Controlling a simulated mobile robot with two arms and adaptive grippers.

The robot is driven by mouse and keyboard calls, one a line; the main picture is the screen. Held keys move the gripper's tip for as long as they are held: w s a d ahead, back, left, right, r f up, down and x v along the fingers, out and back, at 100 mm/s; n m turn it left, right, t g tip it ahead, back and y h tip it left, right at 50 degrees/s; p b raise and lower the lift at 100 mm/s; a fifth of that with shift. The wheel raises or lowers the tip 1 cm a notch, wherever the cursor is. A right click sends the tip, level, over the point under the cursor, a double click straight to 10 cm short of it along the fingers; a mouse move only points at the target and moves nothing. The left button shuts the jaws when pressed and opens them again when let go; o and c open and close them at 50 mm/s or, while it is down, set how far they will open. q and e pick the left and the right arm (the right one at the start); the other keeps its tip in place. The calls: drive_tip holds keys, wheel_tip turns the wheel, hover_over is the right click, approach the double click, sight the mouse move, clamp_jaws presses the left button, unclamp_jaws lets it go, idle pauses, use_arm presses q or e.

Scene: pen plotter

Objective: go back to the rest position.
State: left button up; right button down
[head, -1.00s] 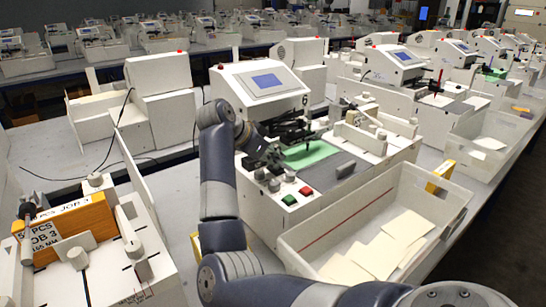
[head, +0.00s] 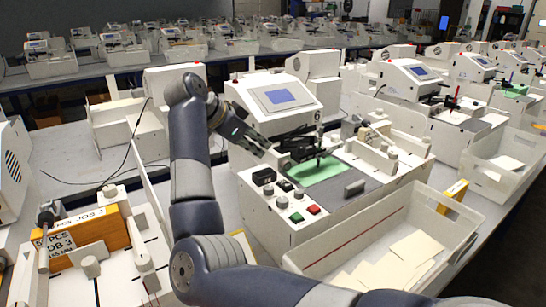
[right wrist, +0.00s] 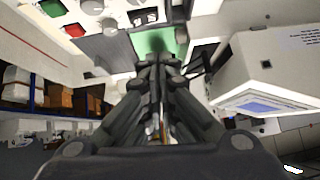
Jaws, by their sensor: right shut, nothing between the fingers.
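My right gripper (head: 262,149) is at the left front of the plotter marked 6 (head: 262,95), above its controls and near its dark pen carriage (head: 302,146). It is empty, and its fingers are together in the right wrist view (right wrist: 165,75). My right arm comes up from the bottom of the head view, bends at the top and points down to the right. The plotter's green bed (head: 315,172) is in front of the carriage and also shows beyond the fingers in the right wrist view (right wrist: 155,40). My left gripper is not in view.
A clear bin with cream cards (head: 420,247) stands at the plotter's right front. A white stand with orange JOB 3 boxes (head: 85,240) is at the lower left. Green and red buttons (head: 314,210) are on the plotter's front. More plotters stand behind and to the right.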

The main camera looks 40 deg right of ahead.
drive_tip(key=shift+a+r, duration=0.1)
drive_tip(key=shift+r, duration=0.3)
drive_tip(key=shift+a, duration=0.1)
drive_tip(key=shift+r, duration=0.1)
